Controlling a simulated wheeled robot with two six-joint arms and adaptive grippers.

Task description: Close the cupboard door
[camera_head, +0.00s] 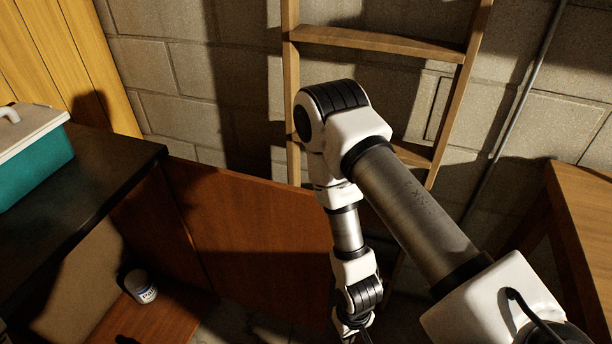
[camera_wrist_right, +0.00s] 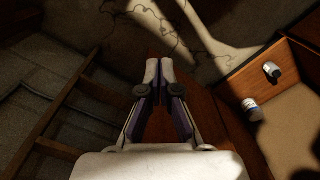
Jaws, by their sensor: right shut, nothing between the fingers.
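The brown wooden cupboard door (camera_head: 255,235) stands wide open in the head view, swung out to the right from the dark-topped cupboard (camera_head: 75,185). My right arm crosses in front of the door's right end and hides that edge. My right gripper (camera_head: 357,336) is barely visible at the bottom edge of the head view. In the right wrist view, my right gripper (camera_wrist_right: 164,66) is shut and empty. The door (camera_wrist_right: 228,125) lies just beside and behind its fingers there; I cannot tell whether they touch. My left gripper is not in view.
A white can (camera_head: 141,286) stands inside the cupboard; the wrist view shows two cans, one (camera_wrist_right: 251,106) nearer. A teal box (camera_head: 35,160) sits on the cupboard top. A wooden ladder (camera_head: 380,40) leans against the block wall. A wooden table (camera_head: 580,230) stands at right.

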